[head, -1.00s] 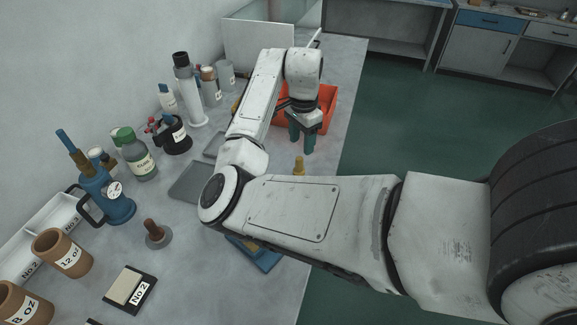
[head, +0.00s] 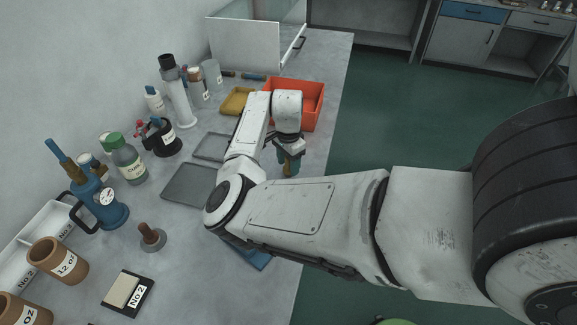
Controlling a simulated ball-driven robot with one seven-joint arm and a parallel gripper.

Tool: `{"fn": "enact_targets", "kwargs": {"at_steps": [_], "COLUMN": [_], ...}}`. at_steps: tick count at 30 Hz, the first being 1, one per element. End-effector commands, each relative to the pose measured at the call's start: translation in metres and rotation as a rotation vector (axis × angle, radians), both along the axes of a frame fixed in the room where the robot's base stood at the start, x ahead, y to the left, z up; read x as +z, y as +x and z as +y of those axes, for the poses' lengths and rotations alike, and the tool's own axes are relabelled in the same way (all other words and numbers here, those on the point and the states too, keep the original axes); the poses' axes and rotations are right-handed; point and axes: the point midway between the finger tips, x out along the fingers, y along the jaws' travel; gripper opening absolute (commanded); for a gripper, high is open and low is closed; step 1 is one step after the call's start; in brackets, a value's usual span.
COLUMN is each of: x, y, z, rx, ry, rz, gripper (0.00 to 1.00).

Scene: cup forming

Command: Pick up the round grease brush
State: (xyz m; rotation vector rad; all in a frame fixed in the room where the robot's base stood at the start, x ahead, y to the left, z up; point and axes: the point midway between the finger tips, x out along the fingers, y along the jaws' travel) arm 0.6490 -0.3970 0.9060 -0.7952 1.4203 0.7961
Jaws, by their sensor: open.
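My gripper (head: 288,164) points down near the table's right edge, with its teal fingers apart. The brush's lower part is hidden behind my arm.
An orange bin (head: 309,100) stands just behind my gripper. Grey trays (head: 188,186) lie to the left, and a blue flat piece (head: 250,257) is partly under my arm. A brown-handled tool (head: 151,237) stands at the front left.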

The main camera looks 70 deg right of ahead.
Motion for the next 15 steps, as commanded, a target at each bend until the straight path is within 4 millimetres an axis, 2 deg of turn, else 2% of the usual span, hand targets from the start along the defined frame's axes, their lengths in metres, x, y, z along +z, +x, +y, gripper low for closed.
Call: {"fn": "enact_targets", "kwargs": {"at_steps": [5,15], "x": [-0.0001,0.0003], "y": [-0.0001,-0.0001], "z": [0.0000,0.0000], "rx": [-0.001,-0.001], "ry": [0.000,0.000], "rz": [0.000,0.000], "gripper": [0.52,0.20]}}
